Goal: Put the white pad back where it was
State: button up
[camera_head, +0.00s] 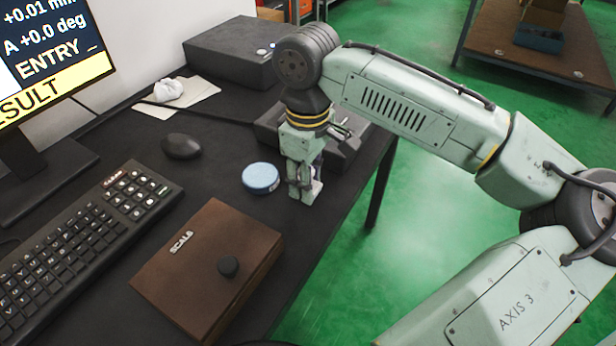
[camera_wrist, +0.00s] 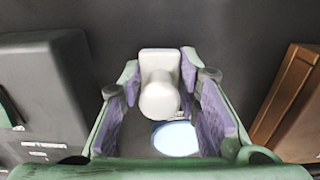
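A white piece with a rounded knob, which looks like the white pad (camera_wrist: 160,95), shows between my fingers in the wrist view. My gripper (camera_head: 304,188) is low over the dark table, just right of a light blue round disc (camera_head: 261,178). The finger with the purple inner face stands on each side of the white piece. The fingers are spread about its width; whether they touch it is unclear. In the head view the gripper largely hides the piece. The blue disc also shows in the wrist view (camera_wrist: 176,140), partly covered.
A dark fixture (camera_head: 345,150) stands behind my gripper. A mouse (camera_head: 181,146), a keyboard (camera_head: 90,240) and a white crumpled cloth (camera_head: 168,89) on paper lie left. The table's right edge is close.

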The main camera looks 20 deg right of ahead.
jog(key=o, duration=0.4)
jog(key=shift+r, duration=0.15)
notch_tip(320, 180, up, 12)
jog(key=shift+r+p, duration=0.1)
jog(key=shift+p, duration=0.4)
